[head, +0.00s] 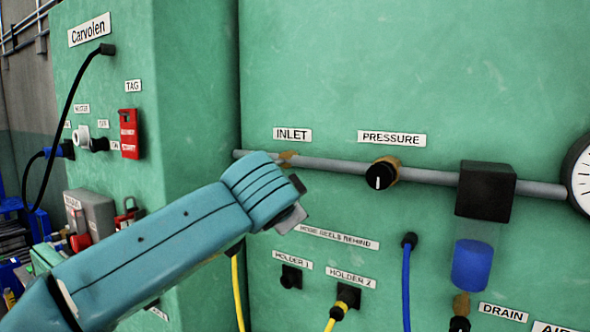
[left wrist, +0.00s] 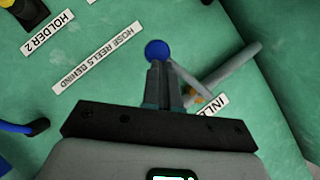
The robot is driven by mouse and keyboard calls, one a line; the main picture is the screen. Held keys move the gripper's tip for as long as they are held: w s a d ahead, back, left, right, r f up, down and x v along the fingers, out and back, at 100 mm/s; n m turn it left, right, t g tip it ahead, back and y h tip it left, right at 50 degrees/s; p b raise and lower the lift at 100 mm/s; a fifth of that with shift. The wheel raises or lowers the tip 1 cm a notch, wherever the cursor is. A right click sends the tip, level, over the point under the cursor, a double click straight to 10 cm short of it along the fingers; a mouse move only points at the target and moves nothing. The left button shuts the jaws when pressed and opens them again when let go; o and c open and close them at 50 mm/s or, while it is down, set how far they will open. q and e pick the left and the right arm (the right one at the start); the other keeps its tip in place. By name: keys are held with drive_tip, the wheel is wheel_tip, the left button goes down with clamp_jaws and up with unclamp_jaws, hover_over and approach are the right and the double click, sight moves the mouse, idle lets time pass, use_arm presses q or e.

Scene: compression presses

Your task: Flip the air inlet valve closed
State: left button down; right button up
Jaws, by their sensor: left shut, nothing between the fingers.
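The air inlet valve is a small brass body (head: 287,157) on the grey pipe, under the INLET label (head: 292,135). In the head view my left arm hides most of the valve. In the left wrist view its brass part (left wrist: 194,98) shows beside my fingers, and a thin grey lever seems to run from it towards a blue round knob (left wrist: 157,50). My left gripper (head: 291,218) is shut and empty in front of the panel. In the left wrist view its fingertips (left wrist: 158,66) are right by the blue knob; I cannot tell whether they touch it. My right gripper is not in view.
The grey pipe (head: 340,168) runs right past a black pressure knob (head: 381,175) to a black filter block (head: 486,190) and a gauge (head: 582,172). Below hang a blue hose (head: 406,280) and yellow hoses. A green cabinet side stands at the left.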

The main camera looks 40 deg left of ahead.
use_arm(q)
drive_tip(key=shift+s+a+f+m+y+b, duration=0.1)
drive_tip(key=shift+a+f+m+y+b, duration=0.4)
drive_tip(key=shift+a+m+y+b, duration=0.45)
drive_tip(key=shift+d, duration=0.2)
drive_tip(key=shift+r, duration=0.1)
